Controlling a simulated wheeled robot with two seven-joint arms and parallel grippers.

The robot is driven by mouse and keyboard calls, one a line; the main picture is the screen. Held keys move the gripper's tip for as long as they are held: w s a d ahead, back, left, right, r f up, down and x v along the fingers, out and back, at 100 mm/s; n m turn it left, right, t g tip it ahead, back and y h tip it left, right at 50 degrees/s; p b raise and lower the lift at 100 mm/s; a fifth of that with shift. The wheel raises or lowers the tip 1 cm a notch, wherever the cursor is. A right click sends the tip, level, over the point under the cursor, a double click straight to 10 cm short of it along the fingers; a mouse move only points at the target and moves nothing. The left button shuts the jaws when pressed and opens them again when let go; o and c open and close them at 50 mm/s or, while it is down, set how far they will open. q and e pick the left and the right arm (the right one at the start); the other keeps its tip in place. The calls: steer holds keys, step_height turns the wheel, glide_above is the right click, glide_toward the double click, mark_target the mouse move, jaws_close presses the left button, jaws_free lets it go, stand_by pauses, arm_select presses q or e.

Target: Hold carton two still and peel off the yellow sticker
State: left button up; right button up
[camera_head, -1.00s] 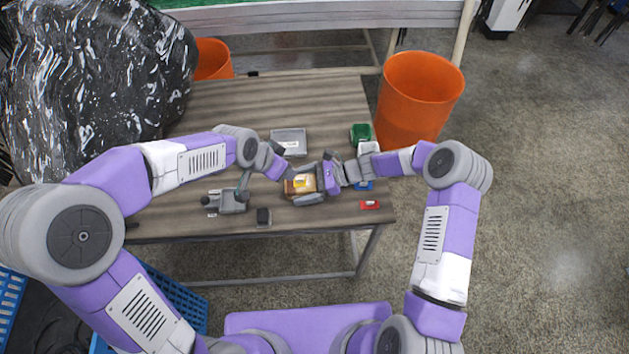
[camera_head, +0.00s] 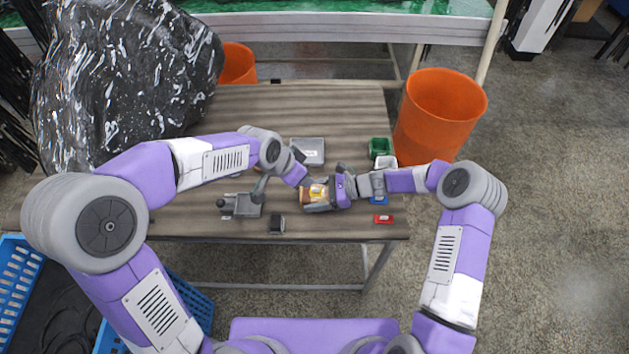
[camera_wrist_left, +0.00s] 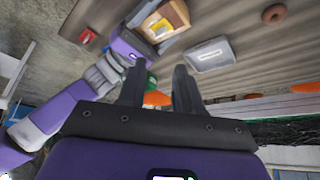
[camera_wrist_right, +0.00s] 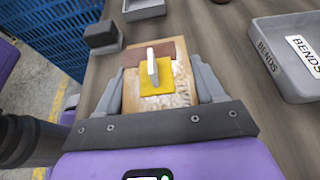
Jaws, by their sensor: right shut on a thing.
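A tan and brown carton (camera_wrist_right: 158,90) lies on the table, with a yellow sticker (camera_wrist_right: 158,80) on its upper face. A white tab (camera_wrist_right: 152,66) stands up from the sticker. My right gripper (camera_wrist_right: 156,72) is shut on the carton, one finger along each side. In the head view the carton (camera_head: 305,194) is at the middle of the table, with my right gripper on its right side. My left gripper (camera_wrist_left: 159,72) is open and empty, above and beside the carton. The carton (camera_wrist_left: 165,20) and sticker (camera_wrist_left: 161,26) show past its fingers in the left wrist view.
A grey tray (camera_head: 308,150) labelled BENDS lies behind the carton. A grey fixture (camera_head: 242,206) and a dark block (camera_head: 277,224) are to the left. Green (camera_head: 379,148), white (camera_head: 386,162) and red (camera_head: 383,218) items are to the right. An orange bin (camera_head: 440,115) stands beyond.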

mark_target(316, 188)
arm_select(q)
steer(key=w+d+r+m+g+y, duration=0.1)
steer(key=w+d+m+g+y, duration=0.3)
steer(key=m, duration=0.4)
step_height(316, 188, down, 12)
steer(key=shift+s+a+r, duration=0.1)
steer(key=shift+s+r, duration=0.05)
stand_by(0.4)
jaws_close()
stand_by(2.2)
